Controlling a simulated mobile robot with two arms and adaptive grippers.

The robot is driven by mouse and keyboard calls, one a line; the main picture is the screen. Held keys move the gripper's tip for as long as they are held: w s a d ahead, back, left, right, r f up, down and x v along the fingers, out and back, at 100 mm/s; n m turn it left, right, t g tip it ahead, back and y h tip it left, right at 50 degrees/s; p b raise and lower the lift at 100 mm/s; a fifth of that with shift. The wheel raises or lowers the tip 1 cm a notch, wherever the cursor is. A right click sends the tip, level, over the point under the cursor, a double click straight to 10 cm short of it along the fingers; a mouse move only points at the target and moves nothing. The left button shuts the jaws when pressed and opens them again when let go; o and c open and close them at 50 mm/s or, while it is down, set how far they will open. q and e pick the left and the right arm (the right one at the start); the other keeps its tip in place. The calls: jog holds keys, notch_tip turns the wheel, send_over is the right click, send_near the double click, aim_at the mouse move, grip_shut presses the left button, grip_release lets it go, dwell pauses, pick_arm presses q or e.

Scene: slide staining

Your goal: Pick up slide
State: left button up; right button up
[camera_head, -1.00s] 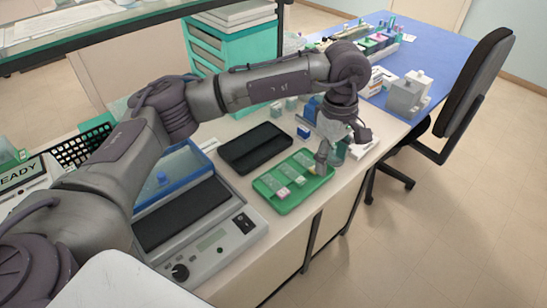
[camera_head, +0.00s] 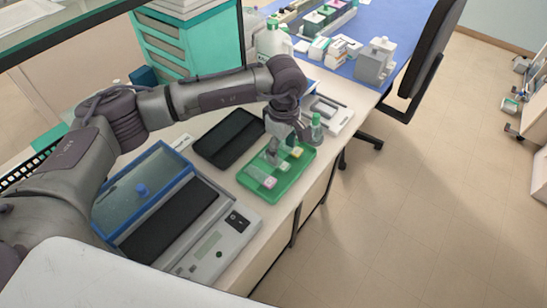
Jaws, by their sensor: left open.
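A green tray (camera_head: 246,182) lies on the bench near its front edge. Slides lie in it: one with a pink end (camera_head: 268,183), one with a pale end (camera_head: 284,167) and one with a yellow end (camera_head: 297,152). My left gripper (camera_head: 284,154) points down over the far part of the tray, its fingers apart and close to the slides. It partly hides the slides there, and I cannot tell whether it touches one. My right gripper is out of view.
A black tray (camera_head: 230,138) lies behind the green tray. A hotplate-like device (camera_head: 215,250) with a blue-rimmed box (camera_head: 135,185) stands at the left. A green-capped bottle (camera_head: 316,127) stands just beyond the green tray, beside a white tray (camera_head: 341,116).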

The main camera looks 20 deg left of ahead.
aim_at(282, 164)
pick_arm(q)
notch_tip(282, 164, down, 4)
jog(key=shift+f+p, duration=0.15)
jog(key=shift+p, duration=1)
jog(key=shift+f, duration=0.35)
jog(key=shift+c, duration=0.6)
jog(key=c, duration=0.3)
jog(key=shift+w, duration=0.1)
grip_shut()
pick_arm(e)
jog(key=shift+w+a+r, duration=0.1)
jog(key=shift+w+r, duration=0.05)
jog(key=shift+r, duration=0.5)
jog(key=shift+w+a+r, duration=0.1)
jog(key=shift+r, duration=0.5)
